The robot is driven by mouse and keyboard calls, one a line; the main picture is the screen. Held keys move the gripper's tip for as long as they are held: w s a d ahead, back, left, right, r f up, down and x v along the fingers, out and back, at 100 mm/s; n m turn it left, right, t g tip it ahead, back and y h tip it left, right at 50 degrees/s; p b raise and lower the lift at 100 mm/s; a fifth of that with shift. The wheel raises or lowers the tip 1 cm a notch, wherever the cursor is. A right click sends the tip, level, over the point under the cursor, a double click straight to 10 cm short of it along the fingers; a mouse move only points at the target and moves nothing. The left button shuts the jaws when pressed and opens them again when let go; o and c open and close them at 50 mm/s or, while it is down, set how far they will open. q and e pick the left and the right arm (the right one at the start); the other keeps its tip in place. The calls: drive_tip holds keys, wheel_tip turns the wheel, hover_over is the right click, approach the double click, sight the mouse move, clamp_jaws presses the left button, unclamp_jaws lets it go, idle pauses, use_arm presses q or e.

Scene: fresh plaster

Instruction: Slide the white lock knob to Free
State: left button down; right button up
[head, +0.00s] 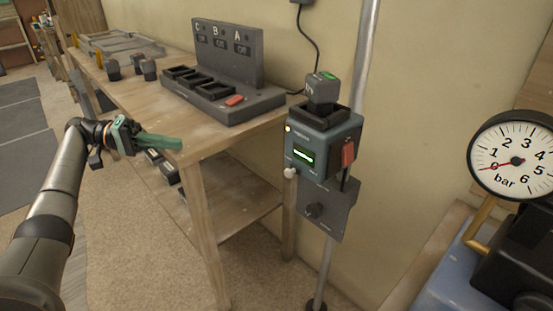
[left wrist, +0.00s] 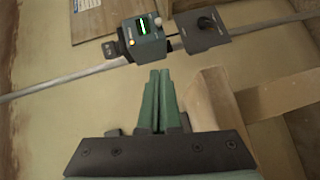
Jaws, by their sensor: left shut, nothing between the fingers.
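The white lock knob (head: 290,172) sits at the lower left of the front of a blue-grey device on a metal pole; the small labels beside it are too small to read. The knob also shows in the left wrist view (left wrist: 158,21). The device (head: 323,140) has a lit green display and a red lever (head: 348,153) on its right side. My left gripper (head: 181,144) is shut and empty, left of the knob and well apart from it, by the bench's front corner. In the left wrist view its green fingers (left wrist: 158,72) point toward the device. My right gripper is not in view.
A wooden bench (head: 235,135) carries a grey charger rack (head: 228,60) marked C, B, A. A grey box with a dark knob (head: 314,210) is below the device. A pressure gauge (head: 514,156) stands at right. The space before the device looks clear.

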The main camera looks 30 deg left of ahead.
use_arm(q)
drive_tip(key=shift+s, duration=0.1)
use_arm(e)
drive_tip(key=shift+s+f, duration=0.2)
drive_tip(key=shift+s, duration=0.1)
use_arm(q)
drive_tip(key=p, duration=0.2)
approach(288, 174)
drive_tip(key=w+d, duration=0.2)
drive_tip(key=w, duration=0.1)
drive_tip(key=w+d, duration=0.1)
drive_tip(key=shift+w+d+f, duration=0.1)
drive_tip(key=shift+w+f, duration=0.2)
drive_tip(key=shift+w, duration=0.1)
drive_tip(key=shift+s+d+f, duration=0.15)
drive_tip(key=shift+s+d, duration=0.05)
drive_tip(key=shift+d, duration=0.4)
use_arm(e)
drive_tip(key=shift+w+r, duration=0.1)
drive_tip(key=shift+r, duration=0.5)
use_arm(q)
drive_tip(key=d, duration=0.1)
drive_tip(key=s+d, duration=0.1)
drive_tip(key=shift+d, duration=0.4)
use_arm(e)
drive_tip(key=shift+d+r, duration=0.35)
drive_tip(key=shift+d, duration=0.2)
